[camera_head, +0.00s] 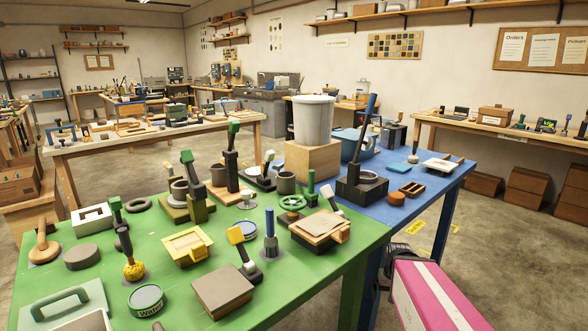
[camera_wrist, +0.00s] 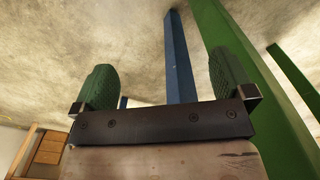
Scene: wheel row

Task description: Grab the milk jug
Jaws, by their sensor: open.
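I cannot make out a milk jug for certain in either view. A white bucket-like vessel (camera_head: 312,119) stands upright on a wooden block (camera_head: 312,158) at the back of the tables; no spout or handle shows on it. A blue basin-like vessel (camera_head: 356,144) stands behind and to the right, partly hidden. My gripper (camera_wrist: 162,65) shows in the wrist view with its two green ribbed fingers wide apart and nothing between them. Beyond it are the floor and table legs, so it is away from the things on the tabletops.
A green table (camera_head: 335,262) in front is crowded with tools, stamps and tins. A blue table (camera_head: 425,188) adjoins it behind, holding a dark tall-handled press (camera_head: 361,186). Blue and green legs stand close beyond my gripper. Open floor (camera_head: 500,255) lies to the right.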

